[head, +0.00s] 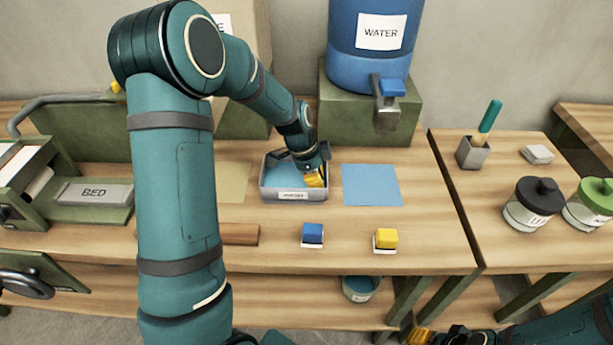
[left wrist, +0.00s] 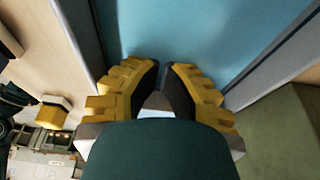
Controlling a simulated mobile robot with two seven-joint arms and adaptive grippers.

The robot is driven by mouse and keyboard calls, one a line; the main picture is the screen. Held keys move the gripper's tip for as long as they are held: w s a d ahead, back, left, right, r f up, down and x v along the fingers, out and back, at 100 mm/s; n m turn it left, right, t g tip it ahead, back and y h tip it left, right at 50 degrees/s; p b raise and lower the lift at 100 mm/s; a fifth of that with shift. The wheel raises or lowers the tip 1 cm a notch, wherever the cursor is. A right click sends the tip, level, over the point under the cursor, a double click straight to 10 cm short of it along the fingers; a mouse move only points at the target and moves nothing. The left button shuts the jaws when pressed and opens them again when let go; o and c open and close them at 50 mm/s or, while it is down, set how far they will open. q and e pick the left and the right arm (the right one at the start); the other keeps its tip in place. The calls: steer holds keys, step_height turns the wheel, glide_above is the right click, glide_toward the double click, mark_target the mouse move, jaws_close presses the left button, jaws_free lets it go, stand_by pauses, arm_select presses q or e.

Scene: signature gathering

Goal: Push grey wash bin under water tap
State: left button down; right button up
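The grey wash bin (head: 268,192), with blue inside and a white label on its front, sits on the workbench just left of a blue mat (head: 371,186). The water tap (head: 388,92) sticks out from a blue tank, to the right of and higher than the bin. My left gripper (head: 314,181) reaches down at the bin's right side. In the left wrist view, its yellow fingers (left wrist: 161,68) look shut, with only a thin gap and nothing held, over the bin's blue inside. My right gripper (head: 420,335) is low at the right, partly cut off; its opening is unclear.
A blue block (head: 313,233) and a yellow block (head: 386,239) stand near the bench's front edge. A green stand (head: 345,125) bears the tank behind the mat. A brown bar (head: 240,234) lies front left. The mat is bare.

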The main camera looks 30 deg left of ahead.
mark_target(358, 187)
arm_select(q)
steer(key=shift+d, duration=0.1)
steer(key=w+d, duration=0.1)
steer(key=d, duration=0.2)
steer(key=w+d, duration=0.4)
steer(key=d, duration=0.1)
steer(key=shift+w+d, duration=0.25)
steer(key=shift+d, duration=0.1)
steer(key=shift+s+a, duration=0.1)
steer(key=shift+a, duration=0.05)
